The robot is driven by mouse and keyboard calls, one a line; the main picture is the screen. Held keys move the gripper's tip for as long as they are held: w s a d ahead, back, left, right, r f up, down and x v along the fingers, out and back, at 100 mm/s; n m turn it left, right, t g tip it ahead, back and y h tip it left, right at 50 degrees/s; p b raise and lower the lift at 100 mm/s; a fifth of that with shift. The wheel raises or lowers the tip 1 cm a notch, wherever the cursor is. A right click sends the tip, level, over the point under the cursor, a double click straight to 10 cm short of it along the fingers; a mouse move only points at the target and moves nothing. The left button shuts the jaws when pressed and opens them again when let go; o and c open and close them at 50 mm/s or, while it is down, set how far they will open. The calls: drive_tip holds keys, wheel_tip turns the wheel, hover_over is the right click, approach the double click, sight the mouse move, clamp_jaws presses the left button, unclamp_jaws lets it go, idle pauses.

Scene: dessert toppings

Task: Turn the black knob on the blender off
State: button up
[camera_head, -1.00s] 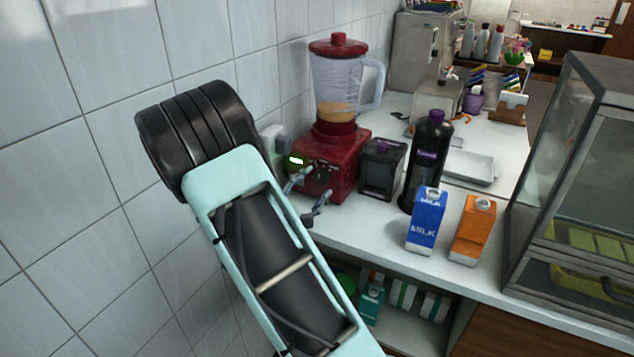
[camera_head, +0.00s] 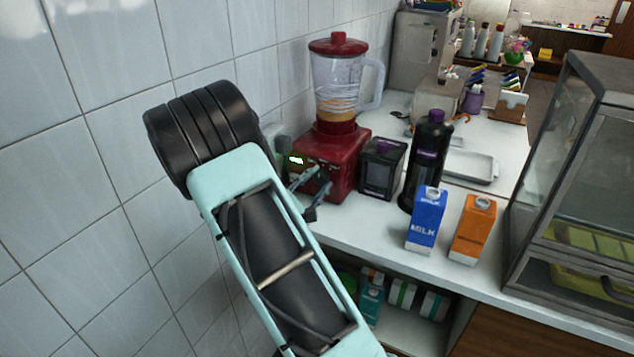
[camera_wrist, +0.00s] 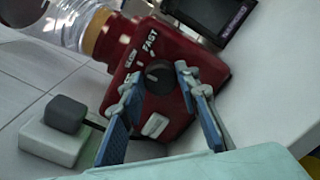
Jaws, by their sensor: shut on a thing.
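The red blender (camera_head: 338,150) stands on the counter by the tiled wall, with a clear jar (camera_head: 336,85) on its base. Its black knob (camera_wrist: 158,76) is on the base's front, below the FAST and SLOW markings in the wrist view. A pale line shows on the knob's face. My gripper (camera_head: 318,184) is at the front of the base. In the wrist view, the blue-padded fingers of my gripper (camera_wrist: 158,80) lie on either side of the knob, shut on it. In the head view the fingers hide the knob.
A small black appliance (camera_head: 382,168) and a black bottle (camera_head: 428,160) stand right of the blender. Blue (camera_head: 426,220) and orange (camera_head: 473,228) cartons stand near the counter's front edge. A glass display case (camera_head: 585,190) is at the right. A grey-and-white block (camera_wrist: 58,130) lies beside the base.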

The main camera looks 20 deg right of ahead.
drive_tip(key=shift+n, duration=0.3)
drive_tip(key=n+p, duration=0.2)
drive_tip(key=n, duration=0.2)
drive_tip(key=shift+r, duration=0.15)
drive_tip(key=shift+a+n+p, duration=0.1)
drive_tip(key=shift+n+p, duration=0.8)
drive_tip(key=shift+n, duration=0.7)
drive_tip(key=o, duration=1.1)
drive_tip(key=shift+o, duration=0.2)
drive_tip(key=v, duration=1.2)
